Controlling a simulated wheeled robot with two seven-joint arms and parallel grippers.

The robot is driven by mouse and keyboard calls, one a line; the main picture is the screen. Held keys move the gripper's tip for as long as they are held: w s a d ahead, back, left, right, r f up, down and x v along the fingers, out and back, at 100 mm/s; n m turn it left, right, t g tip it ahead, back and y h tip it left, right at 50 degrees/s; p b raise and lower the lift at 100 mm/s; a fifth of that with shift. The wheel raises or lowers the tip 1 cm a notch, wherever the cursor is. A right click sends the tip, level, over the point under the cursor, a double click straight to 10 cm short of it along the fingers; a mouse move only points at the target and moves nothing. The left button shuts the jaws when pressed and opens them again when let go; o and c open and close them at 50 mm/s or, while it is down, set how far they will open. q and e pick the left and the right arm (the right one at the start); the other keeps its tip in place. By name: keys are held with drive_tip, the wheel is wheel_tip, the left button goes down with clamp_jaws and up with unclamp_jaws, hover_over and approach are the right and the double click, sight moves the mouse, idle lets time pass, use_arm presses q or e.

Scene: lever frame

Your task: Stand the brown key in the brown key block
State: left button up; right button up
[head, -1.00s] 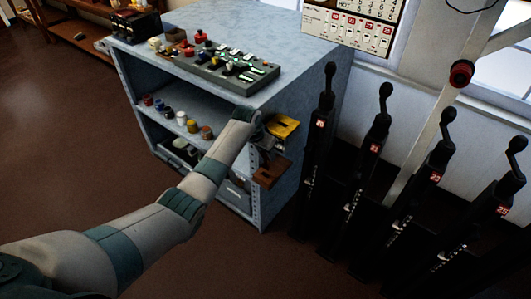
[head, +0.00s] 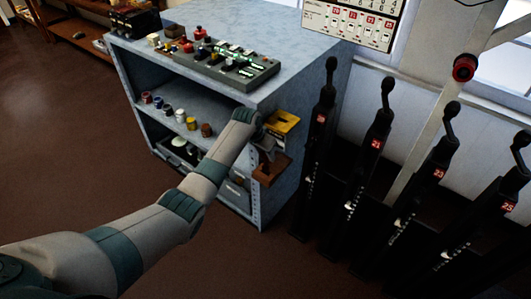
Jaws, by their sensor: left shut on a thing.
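My left arm reaches from the lower left to the side of the grey-blue cabinet. My left gripper (head: 268,144) is small and partly hidden by its own wrist. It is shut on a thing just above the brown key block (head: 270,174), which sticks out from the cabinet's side. The held thing is mostly hidden and fits the brown key, but its outline is not clear. Whether it touches or enters the block cannot be told. A yellow block (head: 284,121) sits just above and behind the gripper. My right gripper is not in view.
The cabinet (head: 300,60) carries a grey panel of switches (head: 225,65) on top and small coloured pots on a shelf. Tall black levers (head: 322,130) with red number displays stand close on the right. Open brown floor lies at the left.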

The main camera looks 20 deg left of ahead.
sight(265, 159)
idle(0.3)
use_arm(q)
drive_tip(key=shift+f, duration=0.1)
idle(0.4)
drive_tip(key=shift+f, duration=0.45)
drive_tip(key=shift+f+b, duration=0.9)
drive_tip(key=shift+f, duration=0.45)
drive_tip(key=shift+f, duration=0.2)
